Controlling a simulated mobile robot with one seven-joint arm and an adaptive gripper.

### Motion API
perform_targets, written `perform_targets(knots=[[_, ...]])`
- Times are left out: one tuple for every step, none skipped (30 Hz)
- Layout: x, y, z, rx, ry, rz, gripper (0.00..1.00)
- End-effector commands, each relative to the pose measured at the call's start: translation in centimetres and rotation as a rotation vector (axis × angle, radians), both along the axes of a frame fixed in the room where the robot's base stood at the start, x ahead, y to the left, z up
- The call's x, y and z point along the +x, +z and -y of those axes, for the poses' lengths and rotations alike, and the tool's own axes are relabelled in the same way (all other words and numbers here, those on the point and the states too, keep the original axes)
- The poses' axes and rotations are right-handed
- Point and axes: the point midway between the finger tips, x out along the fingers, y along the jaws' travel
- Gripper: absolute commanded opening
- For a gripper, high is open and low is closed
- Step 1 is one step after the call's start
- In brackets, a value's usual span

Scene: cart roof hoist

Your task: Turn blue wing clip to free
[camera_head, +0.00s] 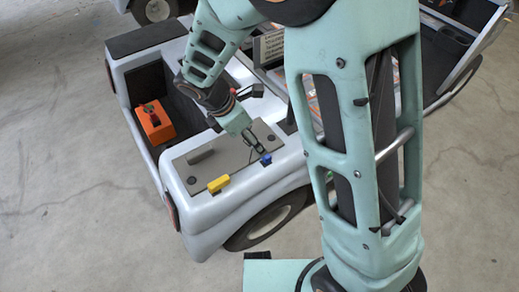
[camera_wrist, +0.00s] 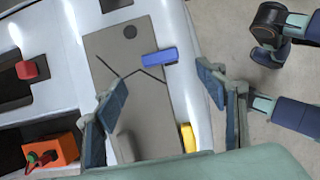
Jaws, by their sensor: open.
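The blue wing clip (camera_head: 266,159) sits at the right edge of a flat grey plate (camera_head: 200,178) on the white cart. In the wrist view the blue clip (camera_wrist: 159,57) lies across the plate's edge, slightly tilted. My gripper (camera_head: 258,150) is over the plate, close to the blue clip. In the wrist view my gripper (camera_wrist: 158,80) has its fingers spread wide, with nothing between the pads. The blue clip shows between and a little beyond the fingertips. I cannot tell the height gap or whether they touch.
A yellow clip (camera_head: 218,184) sits on the plate's front edge. A raised grey block (camera_head: 201,155) and dark round knobs are on the plate. An orange box (camera_head: 154,122) stands in the cart's dark recess. A red block (camera_wrist: 27,69) shows in the wrist view. Concrete floor surrounds the cart.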

Motion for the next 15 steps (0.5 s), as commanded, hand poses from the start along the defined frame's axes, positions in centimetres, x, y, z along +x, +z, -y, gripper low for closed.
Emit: perform_targets(knots=[[0.1, -1.1, 0.4, -0.003, -0.002, -0.003, 0.65], [0.2, -1.7, 0.6, -0.003, -0.002, -0.003, 0.65], [0.4, -2.4, 0.8, -0.003, -0.001, -0.003, 0.65], [0.5, -3.0, 1.0, -0.004, -0.001, -0.004, 0.65], [0.6, -3.6, 1.2, -0.004, -0.001, -0.004, 0.65], [0.8, -4.3, 1.5, -0.003, -0.002, -0.003, 0.65], [0.9, -4.8, 1.6, -0.003, -0.002, -0.002, 0.65], [1.0, -5.3, 1.8, -0.003, -0.002, -0.002, 0.65], [1.2, -5.9, 2.0, -0.002, -0.002, -0.001, 0.65], [1.3, -6.4, 2.2, -0.002, -0.002, -0.001, 0.65], [1.4, -6.8, 2.3, -0.002, -0.002, -0.001, 0.65], [1.5, -7.3, 2.5, -0.002, -0.003, -0.001, 0.65], [1.6, -7.6, 2.6, -0.001, -0.003, 0.000, 0.65], [1.7, -7.8, 2.6, 0.000, -0.002, 0.000, 0.65], [1.8, -8.1, 2.7, 0.000, -0.002, 0.001, 0.65]])
